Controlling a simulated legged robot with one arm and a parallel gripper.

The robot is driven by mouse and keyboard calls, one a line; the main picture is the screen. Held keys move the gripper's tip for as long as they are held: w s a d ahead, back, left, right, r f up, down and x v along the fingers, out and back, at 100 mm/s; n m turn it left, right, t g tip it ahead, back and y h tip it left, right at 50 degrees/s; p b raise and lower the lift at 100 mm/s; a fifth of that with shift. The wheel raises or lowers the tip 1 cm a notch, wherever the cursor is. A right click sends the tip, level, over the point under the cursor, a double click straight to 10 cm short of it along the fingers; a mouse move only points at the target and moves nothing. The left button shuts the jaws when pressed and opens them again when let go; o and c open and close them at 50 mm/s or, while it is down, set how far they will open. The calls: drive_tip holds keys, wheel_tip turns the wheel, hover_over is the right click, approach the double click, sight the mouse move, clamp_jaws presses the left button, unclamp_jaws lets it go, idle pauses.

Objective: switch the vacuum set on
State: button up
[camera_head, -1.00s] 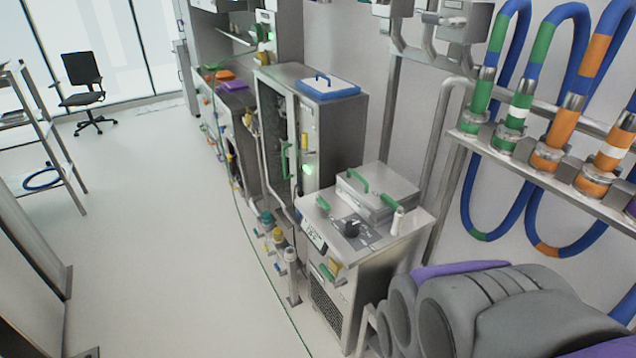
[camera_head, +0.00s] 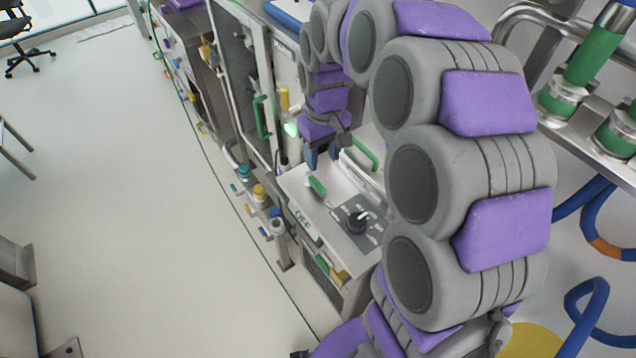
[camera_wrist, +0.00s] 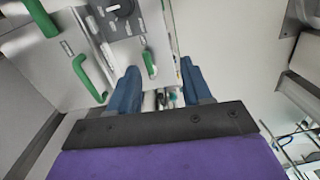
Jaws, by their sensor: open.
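The vacuum set is a steel cabinet (camera_head: 310,210) with a black rotary knob (camera_head: 357,222) on a grey dial plate and a small green-handled lever (camera_head: 317,186) on its top. A green bar handle (camera_head: 363,155) is on a lid partly hidden by my arm. My gripper (camera_head: 322,155) points down over the far part of the cabinet top. In the wrist view, my gripper (camera_wrist: 163,87) has its blue fingers apart, with nothing held between them. The green lever (camera_wrist: 149,63) lies just beyond the fingers, and the knob (camera_wrist: 121,8) is at the top edge.
A taller cabinet with a green handle (camera_head: 262,117) stands just beyond the vacuum set. Pipes with coloured valves (camera_head: 260,193) stand along the cabinet's left side. Blue hoses (camera_head: 590,310) hang at the right.

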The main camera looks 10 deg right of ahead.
approach(318, 184)
drive_tip(key=shift+n+t, duration=0.3)
drive_tip(key=shift+n, duration=0.1)
drive_tip(key=f+b, duration=0.1)
drive_tip(key=f, duration=0.2)
drive_tip(key=f+b, duration=0.2)
drive_tip(key=f, duration=0.1)
drive_tip(key=f+b, duration=0.1)
drive_tip(key=f, duration=0.2)
drive_tip(key=shift+s+f+b, duration=0.15)
drive_tip(key=shift+s+b, duration=0.15)
drive_tip(key=shift+b, duration=0.05)
clamp_jaws()
